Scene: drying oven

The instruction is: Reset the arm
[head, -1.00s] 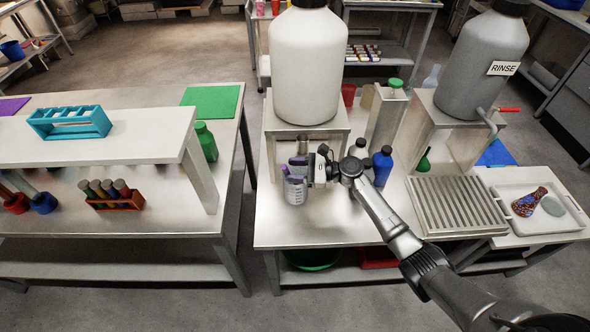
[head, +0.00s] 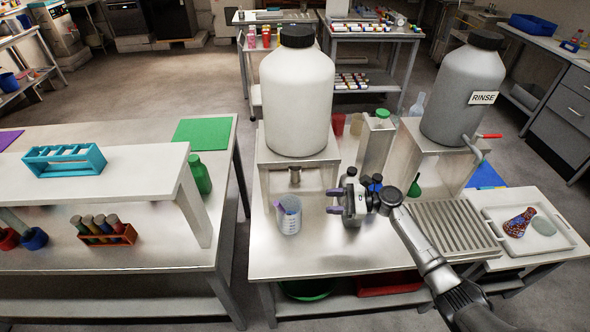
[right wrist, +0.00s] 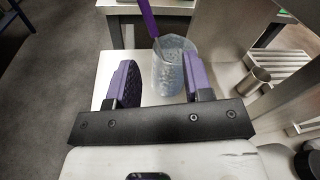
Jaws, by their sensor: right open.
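My right gripper (head: 333,201) is open and empty over the middle table, its two purple-padded fingers pointing left. A clear beaker (head: 289,222) with a purple stick in it stands upright on the table, to the left of the fingertips and apart from them. In the right wrist view the beaker (right wrist: 170,76) shows ahead, beyond and between the open fingers (right wrist: 160,68). My right arm reaches in from the lower right. My left gripper is not in view.
A white bottle (head: 297,95) stands on a metal stand behind the beaker. A grey RINSE bottle (head: 460,95) with a red-handled tap, a slatted rack (head: 455,228) and a tray (head: 490,222) with a flask are at right. The left table holds tube racks (head: 65,162). The table's front is clear.

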